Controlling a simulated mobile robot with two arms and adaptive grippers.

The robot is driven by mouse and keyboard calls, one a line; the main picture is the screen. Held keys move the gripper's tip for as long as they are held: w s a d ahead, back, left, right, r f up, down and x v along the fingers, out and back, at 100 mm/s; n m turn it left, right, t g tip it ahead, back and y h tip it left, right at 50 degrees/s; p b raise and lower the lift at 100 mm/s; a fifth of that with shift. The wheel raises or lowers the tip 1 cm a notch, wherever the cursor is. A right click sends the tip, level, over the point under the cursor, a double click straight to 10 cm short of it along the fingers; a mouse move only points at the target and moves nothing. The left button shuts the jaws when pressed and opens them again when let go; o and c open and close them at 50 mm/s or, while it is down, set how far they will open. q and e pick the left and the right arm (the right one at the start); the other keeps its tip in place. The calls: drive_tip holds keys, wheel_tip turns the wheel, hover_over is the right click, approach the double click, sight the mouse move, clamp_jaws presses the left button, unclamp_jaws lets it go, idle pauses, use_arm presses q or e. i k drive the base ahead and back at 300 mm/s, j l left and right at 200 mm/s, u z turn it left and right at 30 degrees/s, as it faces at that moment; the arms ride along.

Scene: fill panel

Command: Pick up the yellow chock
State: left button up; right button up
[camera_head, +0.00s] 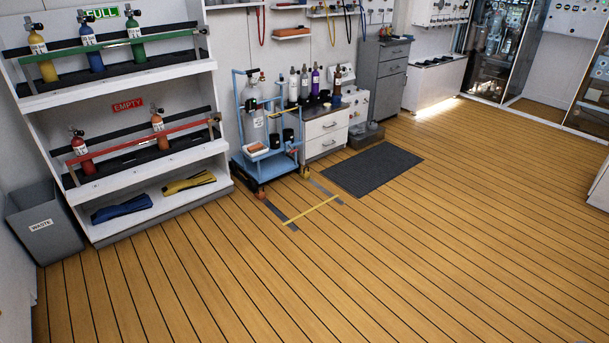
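I cannot pick out a yellow chock for certain. The blue cart (264,160) stands on the floor right of the cylinder rack, and small orange-brown shapes show at its wheels (260,194); they are too small to tell apart. A yellow folded item (188,183) lies on the rack's bottom shelf beside a blue one (122,208). A yellow line (311,209) with grey end marks is on the floor in front of the cart. Neither of my grippers is in view.
The cylinder rack (150,92) stands at the left, with a grey waste bin (45,226) beside it. A dark mat (372,169) lies before the white drawer cabinet (326,134). The wooden floor (350,275) is clear in the foreground and right.

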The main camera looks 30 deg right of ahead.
sight(306, 174)
drive_tip(key=i+l+z, duration=0.2)
drive_tip(key=i+z, duration=0.15)
drive_tip(key=i, duration=0.25)
drive_tip(key=i+z, duration=0.25)
drive_tip(key=i, duration=2.25)
